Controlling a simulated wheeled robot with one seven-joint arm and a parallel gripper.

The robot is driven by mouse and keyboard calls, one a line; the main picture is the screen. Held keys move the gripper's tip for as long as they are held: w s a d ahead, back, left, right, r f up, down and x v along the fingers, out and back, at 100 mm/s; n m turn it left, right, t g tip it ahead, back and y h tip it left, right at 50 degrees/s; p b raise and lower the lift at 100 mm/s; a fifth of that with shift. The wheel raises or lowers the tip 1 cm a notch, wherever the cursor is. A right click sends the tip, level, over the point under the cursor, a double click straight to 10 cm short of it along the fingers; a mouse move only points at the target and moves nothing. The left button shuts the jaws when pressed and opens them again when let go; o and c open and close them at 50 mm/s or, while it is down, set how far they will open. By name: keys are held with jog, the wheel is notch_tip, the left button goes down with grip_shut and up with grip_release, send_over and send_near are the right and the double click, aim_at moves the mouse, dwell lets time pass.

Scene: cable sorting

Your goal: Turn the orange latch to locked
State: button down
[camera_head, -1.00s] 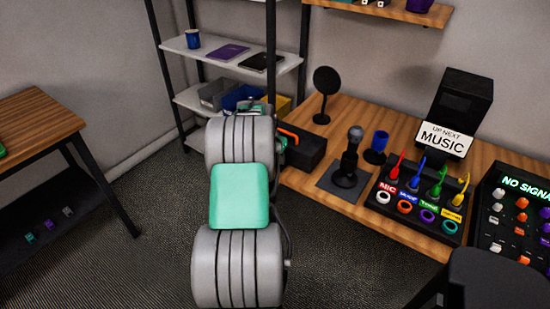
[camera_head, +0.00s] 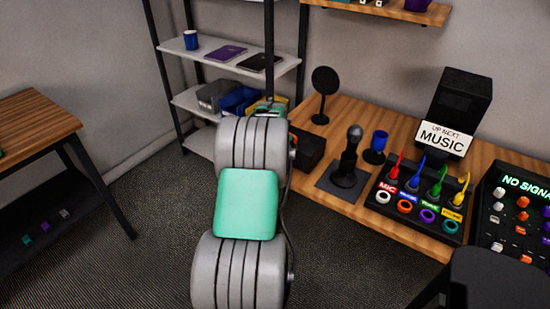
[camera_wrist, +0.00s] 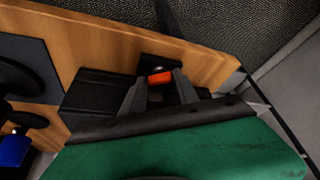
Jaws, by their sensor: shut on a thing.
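The orange latch (camera_wrist: 160,77) shows in the wrist view between my gripper's two dark fingers, at the side of a black box (camera_wrist: 98,92). My gripper (camera_wrist: 160,84) is shut on the latch. How far the latch is turned is hard to tell, as the fingers cover part of it. In the head view the black box (camera_head: 308,148) stands at the left end of the wooden desk, partly behind my arm.
A shelf rack (camera_head: 185,47) stands behind my arm. The floor is clear.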

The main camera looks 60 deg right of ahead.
jog(key=c, duration=0.9)
grip_release()
jog(key=m, duration=0.2)
jog(key=m+g+p, duration=0.1)
jog(key=m, duration=0.1)
jog(key=m+g+p, duration=0.1)
jog(key=m, duration=0.1)
jog(key=shift+w+r, duration=0.2)
jog(key=shift+w, duration=0.2)
jog(key=v, duration=0.7)
jog(key=w+a+r+n, duration=0.2)
jog(key=w+a, duration=0.2)
jog(key=a, duration=0.3)
jog(key=w+a+r+n+t+p, duration=0.1)
jog(key=w+a+r+n, duration=0.1)
jog(key=a, duration=0.5)
jog(key=w+a+r+n+t, duration=0.1)
jog(key=w+a+r+n, duration=0.2)
jog(key=w+a, duration=0.3)
jog(key=shift+w+a+r+y+p, duration=0.25)
jog(key=shift+a+r+y+p, duration=0.1)
jog(key=shift+a+r+y, duration=0.1)
